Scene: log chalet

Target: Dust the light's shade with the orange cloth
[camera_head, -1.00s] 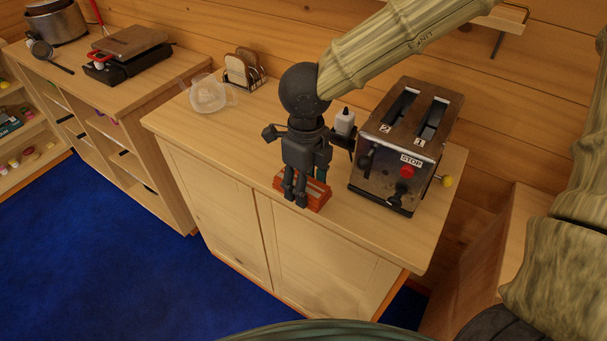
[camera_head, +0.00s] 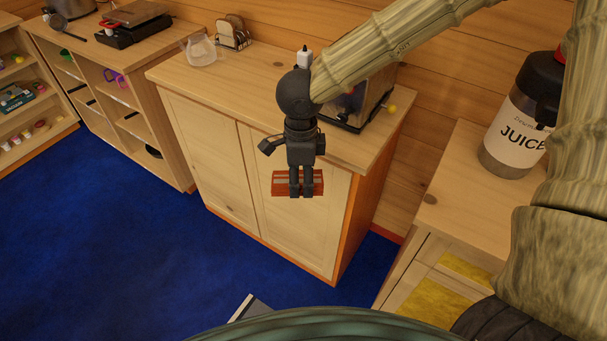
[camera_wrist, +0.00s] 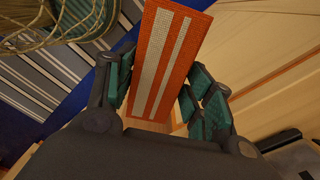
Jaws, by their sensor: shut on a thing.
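The orange cloth (camera_head: 284,184) is a flat, stiff-looking piece with pale stripes. It hangs at my gripper (camera_head: 298,190), in front of the cabinet doors.
A cabinet (camera_head: 230,150) stands behind my gripper, with a toaster (camera_head: 352,108) partly hidden by my arm, a glass jug (camera_head: 200,50) and a toast rack (camera_head: 232,33). A juice dispenser (camera_head: 515,125) stands on the right counter (camera_head: 455,190). Blue carpet (camera_head: 120,240) lies open at left.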

